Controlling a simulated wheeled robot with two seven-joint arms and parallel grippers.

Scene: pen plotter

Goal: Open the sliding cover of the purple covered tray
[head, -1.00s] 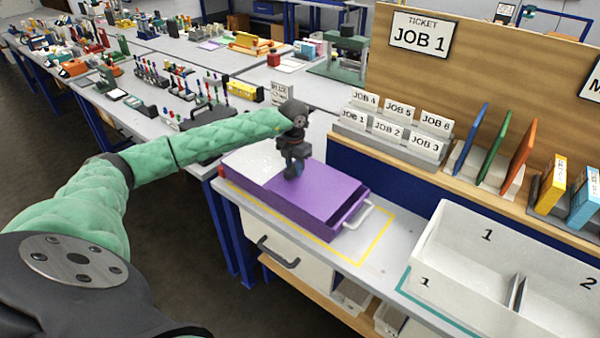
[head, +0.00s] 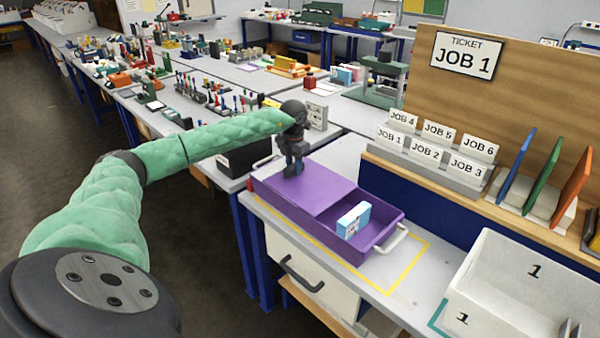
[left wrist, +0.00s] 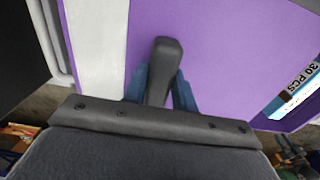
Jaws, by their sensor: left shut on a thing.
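The purple tray (head: 325,236) stands on the grey bench with its purple sliding cover (head: 325,187) over its back-left part. The front-right part is open and shows a blue and white box (head: 353,220) inside. That box also shows at the right of the left wrist view (left wrist: 300,92). My left gripper (head: 293,170) is on the cover. In the left wrist view its blue fingers (left wrist: 161,88) are shut on the cover's dark upright handle (left wrist: 164,58). The handle's foot is partly hidden. My right gripper is not in view.
A pale pull handle (head: 392,239) juts from the tray's front end. A yellow outline (head: 410,275) marks the bench around it. A white divided bin (head: 500,290) stands at right, and a JOB card rack (head: 430,152) stands behind. A black case (head: 245,158) lies beyond the tray.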

